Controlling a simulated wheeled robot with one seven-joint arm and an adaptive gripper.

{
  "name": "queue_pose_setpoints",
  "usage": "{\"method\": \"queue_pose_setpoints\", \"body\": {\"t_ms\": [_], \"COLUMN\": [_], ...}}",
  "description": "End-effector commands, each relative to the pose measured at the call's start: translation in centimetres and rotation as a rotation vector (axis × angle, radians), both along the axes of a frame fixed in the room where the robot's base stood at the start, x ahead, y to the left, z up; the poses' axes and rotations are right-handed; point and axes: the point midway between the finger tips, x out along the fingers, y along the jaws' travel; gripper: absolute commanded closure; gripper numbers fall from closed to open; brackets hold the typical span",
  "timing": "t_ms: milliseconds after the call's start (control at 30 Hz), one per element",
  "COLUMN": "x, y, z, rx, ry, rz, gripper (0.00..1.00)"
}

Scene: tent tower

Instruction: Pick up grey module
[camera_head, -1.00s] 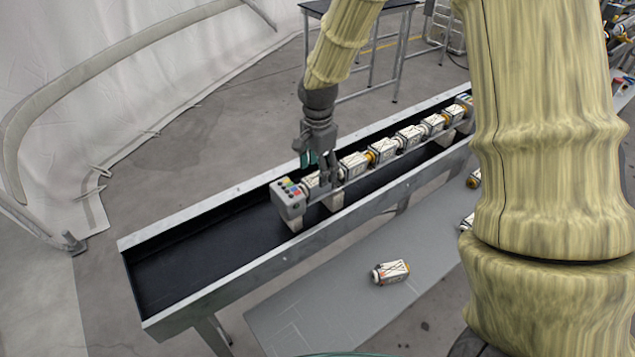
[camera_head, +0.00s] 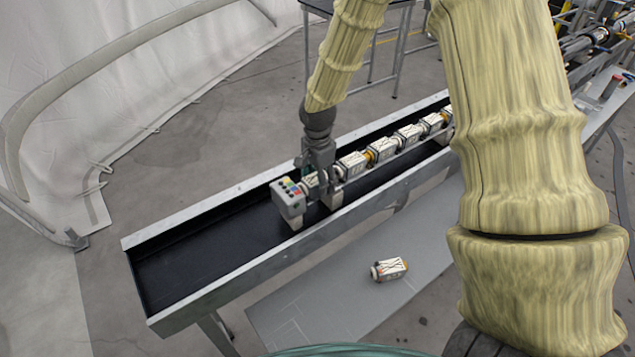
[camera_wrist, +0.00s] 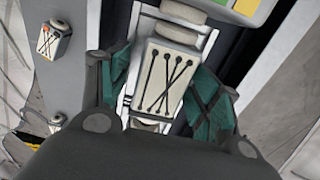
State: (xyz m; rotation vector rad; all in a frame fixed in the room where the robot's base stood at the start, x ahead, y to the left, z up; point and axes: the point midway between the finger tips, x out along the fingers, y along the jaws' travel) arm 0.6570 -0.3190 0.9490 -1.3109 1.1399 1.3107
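A row of white-faced modules lies along a dark trough (camera_head: 200,262). The near-end module (camera_head: 312,182), with grey end rings, sits right behind a grey block with coloured buttons (camera_head: 288,197). My gripper (camera_head: 322,180) is lowered over this module from above. In the wrist view the module (camera_wrist: 168,78) shows a pale top with crossed black lines, and a grey ring joins it to the button block (camera_wrist: 240,8). My gripper (camera_wrist: 165,95) is open, with one teal-padded finger on each side of the module. Whether the pads touch its sides is hard to tell.
Another module (camera_head: 389,269) lies alone on a grey board (camera_head: 330,300) in front of the trough; it also shows in the wrist view (camera_wrist: 50,40). The trough's metal rim (camera_head: 240,277) runs close beside the row. The trough's left end is empty.

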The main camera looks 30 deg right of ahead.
Motion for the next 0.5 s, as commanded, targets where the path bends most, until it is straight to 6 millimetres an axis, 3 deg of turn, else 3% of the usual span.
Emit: {"method": "queue_pose_setpoints", "body": {"t_ms": [33, 300, 500], "x": [0.0, 0.03, 0.03], "y": [0.0, -0.01, -0.01], "z": [0.01, 0.07, 0.08], "rx": [0.0, 0.0, 0.0], "ry": [0.0, -0.001, -0.001], "rz": [0.0, 0.0, 0.0], "gripper": [0.5, 0.97, 0.97]}}
